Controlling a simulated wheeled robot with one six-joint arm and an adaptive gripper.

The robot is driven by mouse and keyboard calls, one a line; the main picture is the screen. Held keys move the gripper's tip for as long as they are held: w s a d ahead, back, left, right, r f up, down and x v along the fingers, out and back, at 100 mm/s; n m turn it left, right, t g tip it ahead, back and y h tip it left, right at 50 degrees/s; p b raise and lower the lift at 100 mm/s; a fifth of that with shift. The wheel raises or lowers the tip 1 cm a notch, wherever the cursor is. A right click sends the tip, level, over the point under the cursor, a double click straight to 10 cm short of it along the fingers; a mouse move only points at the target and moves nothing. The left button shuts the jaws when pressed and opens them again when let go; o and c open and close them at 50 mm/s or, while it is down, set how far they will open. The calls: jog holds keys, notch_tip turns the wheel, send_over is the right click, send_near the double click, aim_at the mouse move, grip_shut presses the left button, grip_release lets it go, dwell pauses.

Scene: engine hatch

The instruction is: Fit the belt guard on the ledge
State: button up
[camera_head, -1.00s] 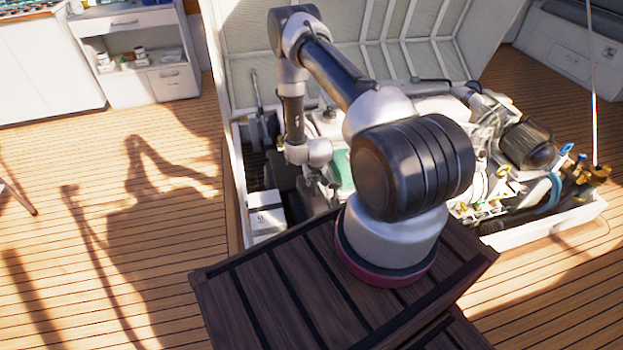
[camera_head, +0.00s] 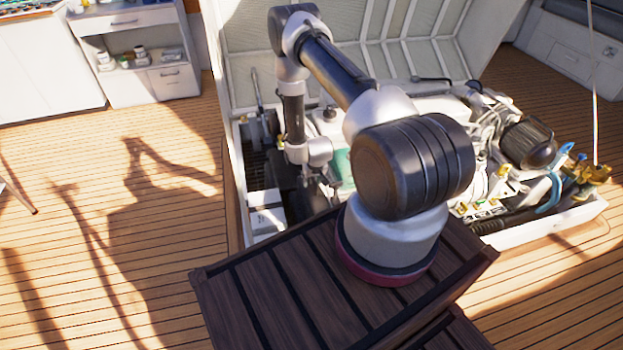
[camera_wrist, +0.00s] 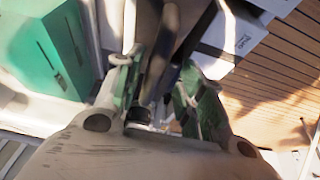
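My gripper (camera_wrist: 156,72) hangs down inside the open engine hatch. In the wrist view its two green-padded fingers stand apart. A dark, narrow, upright part (camera_wrist: 167,45) shows between and beyond them. I cannot tell whether the fingers touch it, or whether it is the belt guard. In the head view my gripper (camera_head: 324,187) is small and partly hidden behind my own arm and the slatted wooden top. I cannot pick out the belt guard or the ledge for sure in either view.
The hatch box holds the engine (camera_head: 440,108), pipes and hoses. A white box (camera_head: 266,215) stands at its near left, and a green-faced block (camera_wrist: 45,40) is left of my gripper. The raised hatch lid (camera_head: 245,50) stands behind. Teak deck (camera_head: 60,250) at left is clear.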

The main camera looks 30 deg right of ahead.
jog(key=v, duration=1.1)
jog(key=shift+r, duration=0.3)
jog(key=shift+s, duration=0.2)
jog(key=s+a+r+g+y, duration=0.1)
jog(key=s+a+r+g, duration=0.15)
jog(key=s, duration=0.35)
jog(key=s+a+r+g, duration=0.1)
jog(key=s+g, duration=0.2)
jog(key=s, duration=0.3)
jog(key=s+a+r+n+t, duration=0.1)
jog(key=s+r, duration=0.3)
jog(key=r, duration=1.2)
jog(key=s+a+r+n+t, duration=0.1)
jog(key=s+r, duration=0.4)
jog(key=r, duration=1)
jog(key=s+a+r+n+t, duration=0.1)
jog(key=s+r+t, duration=0.2)
jog(key=r, duration=1.3)
jog(key=shift+s+r+t, duration=0.35)
jog(key=shift+s, duration=0.6)
